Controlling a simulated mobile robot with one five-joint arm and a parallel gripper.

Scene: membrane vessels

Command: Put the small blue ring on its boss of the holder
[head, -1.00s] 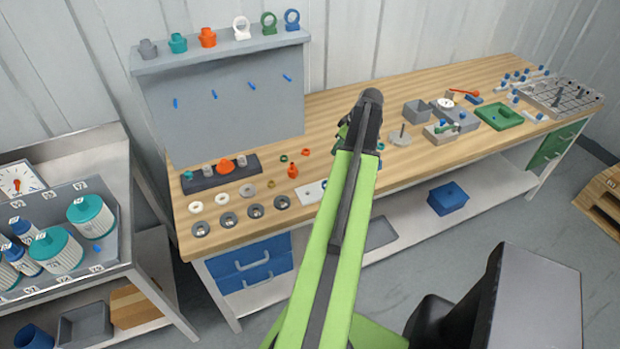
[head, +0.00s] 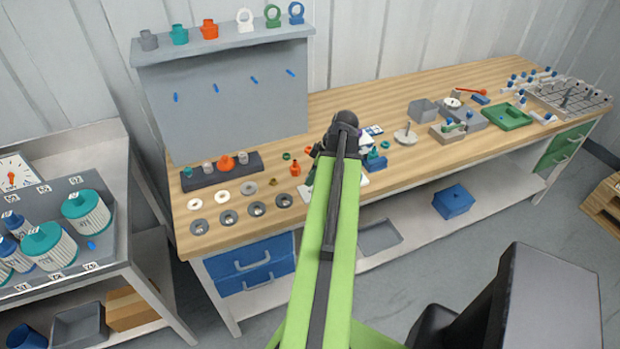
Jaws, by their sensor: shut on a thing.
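My gripper (head: 318,150) is at the end of my green arm, over the middle-left of the bench. It points down, and the arm's dark end joint partly covers it. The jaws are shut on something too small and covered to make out. I cannot pick out the small blue ring.
Pale and grey washers (head: 228,216) lie along the front left. Small orange fittings (head: 295,168) lie just left of my gripper. A grey panel with a shelf (head: 220,49) stands behind.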

